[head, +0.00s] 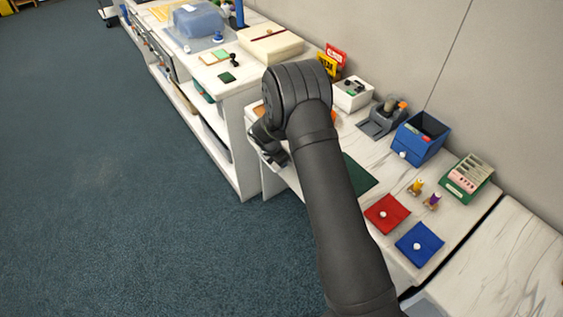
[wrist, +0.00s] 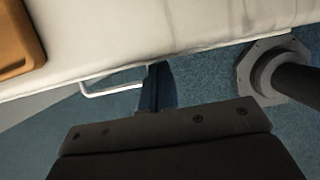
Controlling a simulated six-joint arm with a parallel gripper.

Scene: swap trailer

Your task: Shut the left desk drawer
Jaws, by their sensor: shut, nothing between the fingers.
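In the wrist view, a pale bar handle (wrist: 112,89) sticks out from under the front edge of the white desktop (wrist: 140,35). I take it for the desk drawer's handle. My gripper (wrist: 158,70) is shut and empty, its dark fingers at the desk edge, just right of the handle. I cannot tell whether they touch it. The drawer's front is hidden, so how far it stands out does not show. In the head view, my gripper (head: 272,152) is at the desk's front edge, partly behind my own arm, which hides the drawer area.
On the desk (head: 445,240) are a red square (head: 387,213), a blue square (head: 419,243), a blue box (head: 420,138) and a green-and-white item (head: 466,178). A taller white shelf unit (head: 238,150) stands close left of my gripper. Open blue carpet (head: 110,200) lies in front.

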